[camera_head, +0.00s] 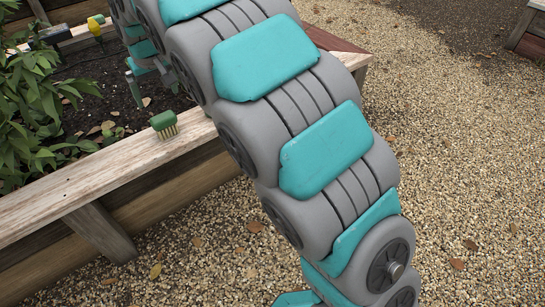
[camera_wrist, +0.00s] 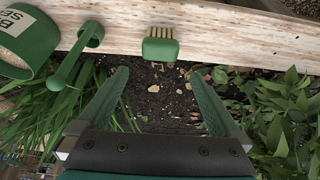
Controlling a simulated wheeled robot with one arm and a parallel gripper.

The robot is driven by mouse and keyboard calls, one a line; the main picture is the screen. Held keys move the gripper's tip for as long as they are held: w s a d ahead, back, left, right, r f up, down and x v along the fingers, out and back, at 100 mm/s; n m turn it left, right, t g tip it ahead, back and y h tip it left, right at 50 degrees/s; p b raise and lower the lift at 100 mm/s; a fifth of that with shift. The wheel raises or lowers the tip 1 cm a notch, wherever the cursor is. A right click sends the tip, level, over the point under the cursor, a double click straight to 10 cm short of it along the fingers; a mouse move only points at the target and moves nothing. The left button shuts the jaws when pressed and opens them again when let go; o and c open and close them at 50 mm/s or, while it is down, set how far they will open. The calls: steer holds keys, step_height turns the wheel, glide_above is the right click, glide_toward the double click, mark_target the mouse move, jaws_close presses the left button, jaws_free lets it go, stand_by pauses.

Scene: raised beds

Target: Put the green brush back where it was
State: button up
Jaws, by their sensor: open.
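The green brush (camera_head: 163,122) rests on the pale wooden rim (camera_head: 100,181) of the raised bed, bristles against the wood, in the head view. In the wrist view the brush (camera_wrist: 160,47) is on the plank, with its green block towards me and tan bristles showing beyond. My gripper (camera_wrist: 159,75) is open and empty. Its two green fingers point towards the plank, with the brush ahead of the gap between them and apart from both. In the head view my arm hides part of the rim.
A green bucket (camera_wrist: 40,43) and a green scoop (camera_wrist: 75,56) are left of the brush in the wrist view. Leafy plants (camera_head: 35,110) grow beside the rim. A yellow-handled item (camera_head: 95,28) is at the far left. Gravel (camera_head: 470,180) lies outside the bed.

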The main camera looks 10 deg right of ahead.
steer(key=s+d+m+g+h, duration=0.1)
steer(key=s+d, duration=0.3)
steer(key=d, duration=0.4)
steer(key=s+d+f+m, duration=0.1)
steer(key=s+d, duration=0.3)
steer(key=d, duration=0.4)
steer(key=s+d+m+g+h, duration=0.1)
steer(key=s+d+m, duration=0.1)
steer(key=s+d, duration=0.35)
steer(key=s+d+f+g, duration=0.1)
steer(key=s+d+f, duration=0.1)
steer(key=s+d, duration=0.3)
steer(key=s+d+f+m+g, duration=0.1)
steer(key=s+d+f, duration=0.2)
steer(key=s, duration=0.9)
steer(key=s+d+f+m+g, duration=0.1)
steer(key=s+d+f, duration=0.1)
steer(key=s+d, duration=0.4)
steer(key=s, duration=0.3)
steer(key=shift+s+d+f+g, duration=0.15)
steer(key=shift+d+g, duration=0.15)
steer(key=shift+d, duration=0.1)
